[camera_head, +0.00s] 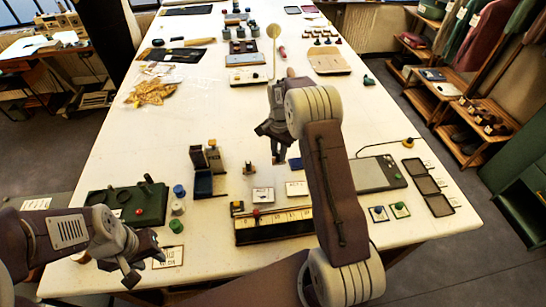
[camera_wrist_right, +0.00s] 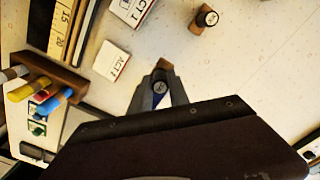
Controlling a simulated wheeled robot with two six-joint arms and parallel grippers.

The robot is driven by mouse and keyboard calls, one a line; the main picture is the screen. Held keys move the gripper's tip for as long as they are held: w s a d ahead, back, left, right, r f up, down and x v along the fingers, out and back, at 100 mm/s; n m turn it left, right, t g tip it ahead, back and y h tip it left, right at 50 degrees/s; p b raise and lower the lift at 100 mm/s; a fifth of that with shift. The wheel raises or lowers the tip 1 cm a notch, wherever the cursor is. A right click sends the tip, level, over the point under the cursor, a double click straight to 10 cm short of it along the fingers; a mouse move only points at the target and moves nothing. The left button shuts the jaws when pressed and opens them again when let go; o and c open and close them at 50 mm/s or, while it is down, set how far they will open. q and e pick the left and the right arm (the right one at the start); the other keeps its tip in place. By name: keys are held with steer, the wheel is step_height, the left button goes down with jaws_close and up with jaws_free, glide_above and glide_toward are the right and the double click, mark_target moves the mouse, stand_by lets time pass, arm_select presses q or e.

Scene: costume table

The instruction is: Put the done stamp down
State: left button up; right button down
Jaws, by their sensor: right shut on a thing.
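My right gripper (camera_head: 277,157) hangs over the middle of the table, pointing down. In the right wrist view its fingers (camera_wrist_right: 160,95) are shut on a small wooden stamp with a dark round top (camera_wrist_right: 160,87). The mark on that top is too small to read. In the head view the gripper mostly hides this stamp, and I cannot tell whether it touches the table. A second, similar stamp (camera_wrist_right: 204,18) stands apart on the bare tabletop; it also shows in the head view (camera_head: 249,170). My left gripper (camera_head: 145,270) is open and empty near the front left edge.
Two white cards, one (camera_head: 263,195) marked ACT 2, lie in front of my right gripper. A dark open box (camera_head: 204,184) stands left, a grey pad (camera_head: 370,174) right.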

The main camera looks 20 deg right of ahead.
steer(key=w+f, duration=0.1)
steer(key=f+p, duration=0.1)
steer(key=f, duration=0.1)
steer(key=w+a+f+p, duration=0.1)
steer(key=f, duration=0.1)
steer(key=shift+w+a+f, duration=0.1)
steer(key=shift+w+f, duration=0.1)
steer(key=shift+w, duration=0.1)
steer(key=shift+f, duration=0.3)
steer(key=c, duration=1.3)
jaws_free()
steer(key=shift+o, duration=0.2)
steer(key=shift+r, duration=0.3)
step_height(320, 180, up, 12)
steer(key=b, duration=0.3)
